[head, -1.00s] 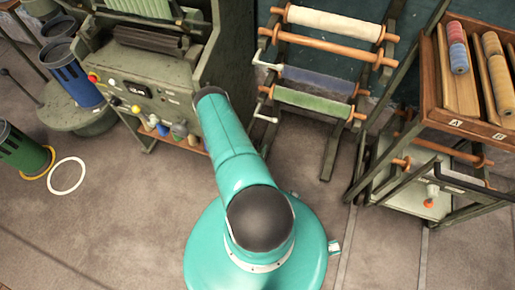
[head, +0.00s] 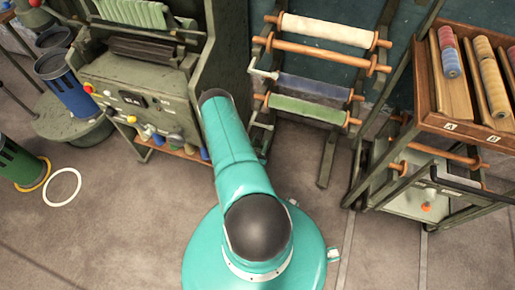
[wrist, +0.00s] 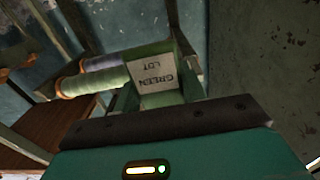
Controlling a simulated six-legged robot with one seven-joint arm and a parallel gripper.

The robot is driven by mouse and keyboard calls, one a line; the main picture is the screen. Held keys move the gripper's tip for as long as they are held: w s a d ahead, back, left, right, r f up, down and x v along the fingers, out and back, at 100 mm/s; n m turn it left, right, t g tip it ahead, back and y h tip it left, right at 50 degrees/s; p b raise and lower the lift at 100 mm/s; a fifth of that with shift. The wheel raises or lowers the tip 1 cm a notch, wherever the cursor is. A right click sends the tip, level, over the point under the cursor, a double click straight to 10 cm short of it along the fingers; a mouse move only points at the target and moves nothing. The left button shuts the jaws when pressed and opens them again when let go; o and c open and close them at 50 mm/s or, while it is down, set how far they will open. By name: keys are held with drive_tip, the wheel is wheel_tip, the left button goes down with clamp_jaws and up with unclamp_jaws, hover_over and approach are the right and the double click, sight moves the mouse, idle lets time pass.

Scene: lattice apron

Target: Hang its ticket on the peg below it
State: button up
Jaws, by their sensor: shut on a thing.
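In the wrist view, a pale ticket (wrist: 158,84) reads "GREEN LOT", upside down in the picture. It sits between the green parts in front of my gripper (wrist: 158,100), which is shut on it. In the head view my own arm hides my gripper and the ticket. A rack there carries a green roll (head: 308,109), the lowest of its rolls. A green roll end (wrist: 95,82) also shows left of the ticket in the wrist view, apart from it. I cannot make out a peg below the green roll in either view.
Above the green roll are a blue-grey roll (head: 315,88), a bare wooden roller (head: 320,53) and a cream roll (head: 330,30). A wooden tray of spools (head: 472,125) stands right. A control machine (head: 140,85) stands left.

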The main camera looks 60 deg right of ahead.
drive_tip(key=w+d+f, duration=0.1)
drive_tip(key=d, duration=0.6)
drive_tip(key=shift+d, duration=0.4)
idle(0.3)
drive_tip(key=shift+w+f, duration=0.1)
drive_tip(key=o, duration=1)
drive_tip(key=shift+o, duration=0.2)
drive_tip(key=shift+a, duration=0.1)
drive_tip(key=a, duration=0.4)
drive_tip(key=s+a, duration=0.1)
drive_tip(key=a, duration=0.4)
drive_tip(key=s+a, duration=0.1)
drive_tip(key=a, duration=0.3)
drive_tip(key=shift+a, duration=0.25)
